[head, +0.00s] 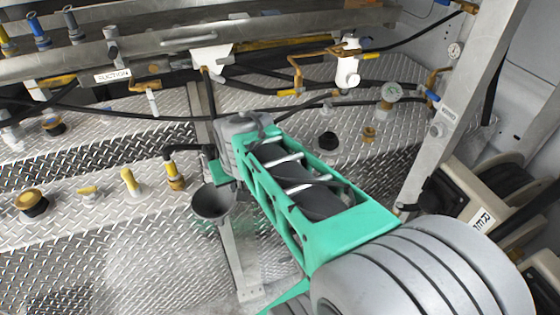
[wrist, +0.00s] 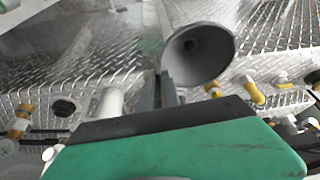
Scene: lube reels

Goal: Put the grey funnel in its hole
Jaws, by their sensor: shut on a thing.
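The grey funnel (head: 212,204) hangs in front of the diamond-plate deck in the head view, its wide mouth tilted up toward the camera. In the wrist view the funnel (wrist: 198,55) is just beyond the fingertips, with its open mouth facing the camera. My gripper (head: 210,174) is shut on the funnel near its rim; the dark fingers show in the wrist view (wrist: 166,92). The funnel's spout is hidden. I cannot tell which opening is the funnel's hole.
An upright metal post (head: 234,255) stands close behind the funnel. Yellow-capped fittings (head: 130,182) stick up from the deck to the left. A metal rail with a SUCTION label (head: 113,75) crosses the upper left. A slanted beam (head: 450,110) and hose reels (head: 480,215) stand at right.

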